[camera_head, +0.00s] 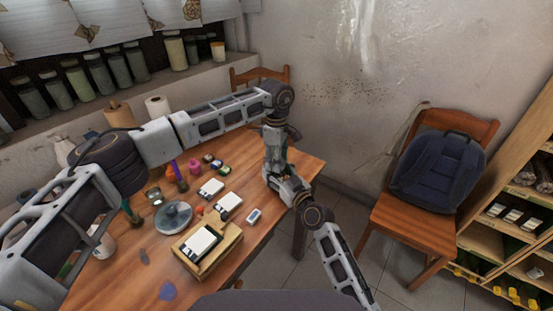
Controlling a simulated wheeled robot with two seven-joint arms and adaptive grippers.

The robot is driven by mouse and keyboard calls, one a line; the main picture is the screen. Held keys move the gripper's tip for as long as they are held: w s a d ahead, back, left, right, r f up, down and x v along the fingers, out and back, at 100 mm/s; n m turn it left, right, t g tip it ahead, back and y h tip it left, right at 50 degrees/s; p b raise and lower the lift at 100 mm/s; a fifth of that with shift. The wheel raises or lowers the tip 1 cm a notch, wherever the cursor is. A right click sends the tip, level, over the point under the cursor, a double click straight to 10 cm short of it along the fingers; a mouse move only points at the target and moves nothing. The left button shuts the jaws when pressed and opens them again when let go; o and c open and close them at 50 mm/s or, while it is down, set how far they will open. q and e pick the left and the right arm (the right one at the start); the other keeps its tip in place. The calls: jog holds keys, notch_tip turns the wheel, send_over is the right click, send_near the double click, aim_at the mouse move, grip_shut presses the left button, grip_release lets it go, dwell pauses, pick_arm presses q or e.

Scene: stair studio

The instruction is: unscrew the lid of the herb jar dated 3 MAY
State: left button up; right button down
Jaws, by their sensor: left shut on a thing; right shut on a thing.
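My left gripper (275,146) points straight down over the right end of the wooden table (140,275). My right gripper (274,179) reaches in from the lower right, just below it. Both are shut, the left at the top of a herb jar and the right lower on it. The jar is almost wholly hidden between the grippers. Its lid edge, its label and any date cannot be made out.
A wooden box (228,246) with a white card, a round grey-blue dish (173,217), more cards (211,187) and small pots crowd the table's middle. A chair (419,230) with a blue backpack (438,171) and a shelf rack (490,240) stand right.

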pick_arm(q)
jog(key=n, duration=0.4)
jog(key=shift+n, duration=0.4)
jog(key=n, duration=0.9)
jog(key=shift+n, duration=0.4)
jog(key=n, duration=1.3)
jog(key=shift+n, duration=0.3)
jog(key=n, duration=0.4)
jog(key=shift+r, duration=0.1)
jog(key=shift+n, duration=2.5)
pick_arm(e)
jog(key=shift+f, duration=0.1)
